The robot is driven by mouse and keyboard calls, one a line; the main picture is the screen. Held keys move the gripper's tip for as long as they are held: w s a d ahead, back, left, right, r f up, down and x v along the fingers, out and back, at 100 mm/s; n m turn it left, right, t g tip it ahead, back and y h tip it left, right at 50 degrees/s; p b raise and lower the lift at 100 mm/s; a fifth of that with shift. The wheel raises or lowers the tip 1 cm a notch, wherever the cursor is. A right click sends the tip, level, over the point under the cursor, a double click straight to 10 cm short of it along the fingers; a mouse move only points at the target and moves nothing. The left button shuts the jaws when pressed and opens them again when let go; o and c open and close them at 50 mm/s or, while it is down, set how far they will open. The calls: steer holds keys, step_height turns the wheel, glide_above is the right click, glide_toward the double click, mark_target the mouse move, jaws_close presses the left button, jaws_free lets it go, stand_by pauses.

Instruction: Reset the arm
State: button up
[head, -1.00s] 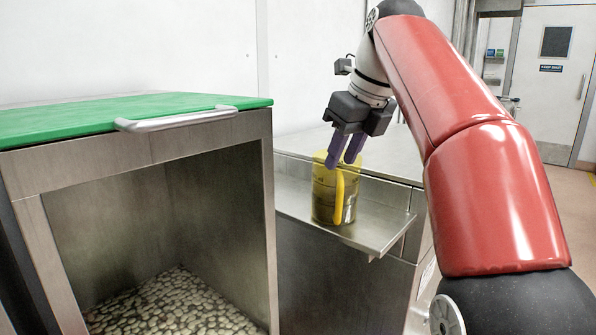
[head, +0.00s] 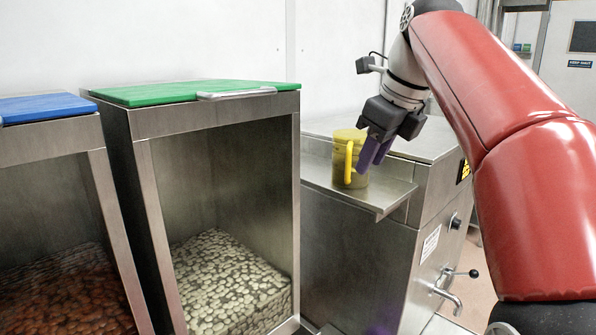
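My gripper (head: 374,152), with purple fingers, hangs from my red arm beside the upper right of a yellow-green jug (head: 350,163). The jug has a bright yellow handle and stands upright on a steel ledge (head: 385,201). The fingers overlap the jug's right edge in the picture. I cannot tell whether they touch it, and the gap between the fingertips is hard to make out from this side.
A steel bin with a green lid (head: 150,94) holds pale beans (head: 225,282). To its left, a blue-lidded bin (head: 45,107) holds reddish-brown beans (head: 65,295). The ledge belongs to a steel machine (head: 360,260) with a tap (head: 447,292). A door stands back right.

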steer(key=s+d+f+n+h, duration=0.1)
steer(key=s+f+n, duration=0.9)
steer(key=f+n, duration=0.3)
steer(key=s+d+f+n+t+h, duration=0.1)
steer(key=s+d+f+n, duration=0.1)
steer(key=s+f+n, duration=0.9)
step_height(320, 180, down, 4)
steer(key=n, duration=0.2)
steer(key=shift+n+t+h, duration=0.3)
